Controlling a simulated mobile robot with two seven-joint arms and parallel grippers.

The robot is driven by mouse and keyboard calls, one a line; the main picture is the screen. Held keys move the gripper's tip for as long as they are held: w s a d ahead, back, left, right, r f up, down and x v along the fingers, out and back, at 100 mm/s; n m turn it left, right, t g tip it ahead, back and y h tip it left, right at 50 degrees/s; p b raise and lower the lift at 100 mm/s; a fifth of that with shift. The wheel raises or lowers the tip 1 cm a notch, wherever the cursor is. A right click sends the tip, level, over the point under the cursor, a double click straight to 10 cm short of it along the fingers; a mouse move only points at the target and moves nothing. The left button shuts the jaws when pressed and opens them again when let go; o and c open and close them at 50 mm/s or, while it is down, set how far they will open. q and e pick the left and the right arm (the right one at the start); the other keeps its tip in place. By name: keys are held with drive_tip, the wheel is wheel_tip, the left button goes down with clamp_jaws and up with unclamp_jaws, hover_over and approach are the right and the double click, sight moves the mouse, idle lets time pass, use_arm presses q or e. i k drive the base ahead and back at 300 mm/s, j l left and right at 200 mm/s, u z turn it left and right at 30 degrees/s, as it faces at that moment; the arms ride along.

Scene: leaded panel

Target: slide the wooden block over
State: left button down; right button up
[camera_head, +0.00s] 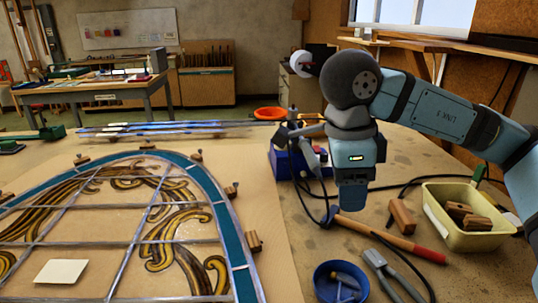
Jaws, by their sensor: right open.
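A brown wooden block (402,217) stands on the bench at the right, behind the hammer handle and left of the yellow tub. Small wooden blocks, such as one at the right edge of the panel (254,242), sit around the arched leaded panel (236,245). The view does not tell which block the task means. My right gripper (352,205) points down over the bench, left of the standing block and apart from it. It is open, with nothing seen between its fingers, which hardly show. My left gripper is out of view.
A hammer (400,240) with a red grip, pliers (388,275) and a blue bowl (341,283) lie near the front right. A yellow tub (470,240) holds wooden pieces. A blue soldering station (287,162) and black cable lie behind. Brown paper right of the panel is bare.

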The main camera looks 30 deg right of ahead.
sight(254, 245)
drive_tip(key=k+j, duration=0.75)
drive_tip(key=j, duration=0.25)
